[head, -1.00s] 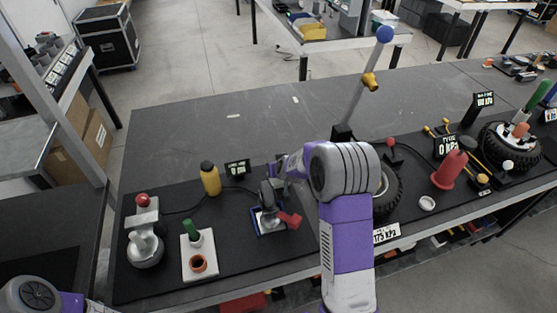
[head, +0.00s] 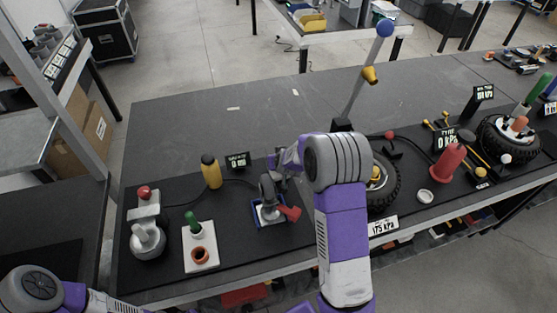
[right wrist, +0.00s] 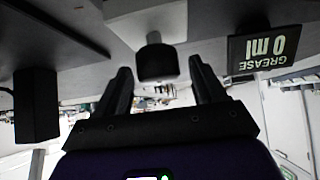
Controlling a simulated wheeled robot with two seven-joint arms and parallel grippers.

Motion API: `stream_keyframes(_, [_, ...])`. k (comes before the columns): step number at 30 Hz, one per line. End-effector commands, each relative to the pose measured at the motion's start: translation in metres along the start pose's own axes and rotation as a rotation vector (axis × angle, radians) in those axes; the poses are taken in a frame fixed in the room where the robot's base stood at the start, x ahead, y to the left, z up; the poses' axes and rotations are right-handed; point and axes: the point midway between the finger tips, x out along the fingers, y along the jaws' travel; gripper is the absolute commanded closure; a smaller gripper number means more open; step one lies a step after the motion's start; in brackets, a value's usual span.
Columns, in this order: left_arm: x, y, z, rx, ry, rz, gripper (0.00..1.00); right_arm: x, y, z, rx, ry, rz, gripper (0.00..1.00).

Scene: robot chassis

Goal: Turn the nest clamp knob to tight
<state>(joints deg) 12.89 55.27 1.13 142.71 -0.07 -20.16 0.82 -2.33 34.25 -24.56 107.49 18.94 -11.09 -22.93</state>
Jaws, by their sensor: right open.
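The blue-edged nest (head: 257,218) sits on the black mat, with a grey clamp-like part (head: 268,190) and a red handle (head: 290,213) on it. My right gripper (head: 274,163) is just behind the nest, partly hidden by its own wrist. In the right wrist view, upside down, its two fingers (right wrist: 160,75) are open. A black knob on a pale post (right wrist: 157,62) shows in the gap between them, not visibly touched. I cannot tell whether this is the clamp knob. My left arm shows at lower left, its gripper out of frame.
A grease display (head: 237,160) reading 0 ml in the wrist view (right wrist: 270,48) stands close to the right gripper. A yellow bottle (head: 211,172), a white block with green handle (head: 199,250) and a tyre (head: 385,185) are nearby. The bench behind is mostly clear.

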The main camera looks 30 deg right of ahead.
Motion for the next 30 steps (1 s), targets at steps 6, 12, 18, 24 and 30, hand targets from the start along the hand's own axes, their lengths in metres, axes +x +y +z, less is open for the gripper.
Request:
stream_keyframes(6, [-0.018, 0.007, 0.001, 0.0, 0.0, 0.0, 0.11, -0.028, -0.002, -0.029, -0.002, 0.004, -0.002, 0.31])
stream_keyframes(12, [-0.033, 0.013, 0.001, 0.0, 0.0, 0.0, 0.11, -0.055, -0.001, -0.056, -0.001, 0.003, -0.002, 0.31])
stream_keyframes(18, [-0.04, 0.015, 0.002, 0.0, 0.0, 0.0, 0.11, -0.068, -0.001, -0.068, -0.001, 0.001, -0.001, 0.31])
stream_keyframes(24, [-0.04, 0.015, 0.002, 0.0, 0.0, 0.0, 0.11, -0.069, 0.0, -0.069, 0.0, 0.0, -0.001, 0.31])
stream_keyframes(30, [-0.04, 0.015, 0.002, 0.0, 0.0, 0.0, 0.11, -0.069, 0.0, -0.068, 0.0, 0.0, -0.001, 0.31])
